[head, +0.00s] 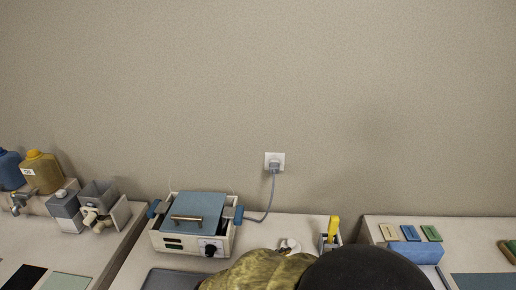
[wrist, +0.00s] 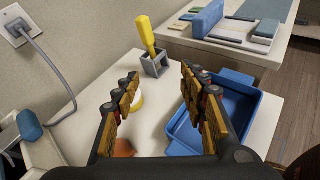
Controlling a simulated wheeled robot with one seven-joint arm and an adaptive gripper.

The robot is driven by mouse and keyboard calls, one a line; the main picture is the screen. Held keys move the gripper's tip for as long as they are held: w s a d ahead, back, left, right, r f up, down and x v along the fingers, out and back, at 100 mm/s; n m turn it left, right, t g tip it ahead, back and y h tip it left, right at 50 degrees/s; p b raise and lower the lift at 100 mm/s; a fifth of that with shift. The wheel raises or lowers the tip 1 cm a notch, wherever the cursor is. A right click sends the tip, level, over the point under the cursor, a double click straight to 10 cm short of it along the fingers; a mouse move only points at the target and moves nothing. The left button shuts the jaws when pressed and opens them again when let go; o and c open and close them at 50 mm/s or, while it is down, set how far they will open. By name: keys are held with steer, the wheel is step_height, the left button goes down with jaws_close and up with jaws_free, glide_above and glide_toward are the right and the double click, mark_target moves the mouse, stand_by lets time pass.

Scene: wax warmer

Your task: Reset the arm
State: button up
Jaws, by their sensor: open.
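My gripper (wrist: 160,95) is open and empty in the wrist view, its two padded fingers spread apart above the counter. In the head view a dark rounded shape and an olive mottled shape at the bottom centre cover part of the counter; the fingers do not show there. The wax warmer (head: 190,222), a cream box with a blue lid and a black knob, stands left of centre in the head view. Its lid is down. A grey cord runs from it to a plug in the wall outlet (head: 274,160). The outlet also shows in the wrist view (wrist: 17,30).
A yellow-handled tool (wrist: 147,35) stands in a grey holder (wrist: 156,64). A blue tray (wrist: 253,112) lies right of my fingers, partly behind one. Jugs (head: 42,172) and grey bins stand at the left. Blocks and small tiles (head: 410,233) lie on the right counter.

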steer(key=s+d+r+m+g+y, duration=0.35)
steer(key=s+d+m+g, duration=0.25)
steer(key=s+d+m, duration=0.55)
steer(key=s+a+r+m+t+y, duration=0.1)
steer(key=s+r+m+t+y, duration=0.1)
steer(key=s+r+m+y, duration=0.5)
steer(key=shift+s+a+r+m+t, duration=0.4)
steer(key=shift+s+r+m, duration=0.2)
steer(key=shift+m, duration=2.05)
